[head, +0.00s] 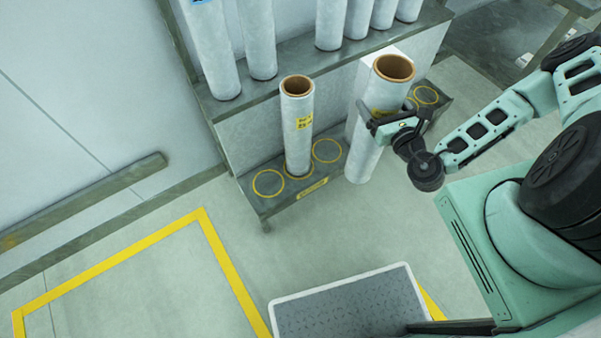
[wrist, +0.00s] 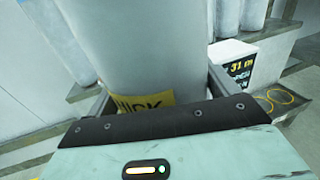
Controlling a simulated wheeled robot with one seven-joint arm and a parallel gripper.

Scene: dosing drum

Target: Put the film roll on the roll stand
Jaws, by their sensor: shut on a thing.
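My gripper (head: 388,114) is shut on a white film roll (head: 366,150) with a brown core. The roll is upright, slightly tilted in the picture. Its lower end shows in front of the roll stand's front edge; I cannot tell whether it touches anything. In the wrist view the film roll (wrist: 140,45) fills the space between the fingers, with a yellow label low on it. The roll stand (head: 290,205) is a low grey shelf with yellow rings. Another film roll (head: 297,130) stands upright in one ring. Two rings to its left and right are empty, and another shows at the far right.
Several white rolls (head: 337,25) stand on the higher shelf (head: 285,62) behind. A white box with a dark printed panel (wrist: 238,66) is behind the held roll. A grey-topped tray (head: 345,305) with a white rim is in front. Yellow floor tape (head: 110,260) lies at left.

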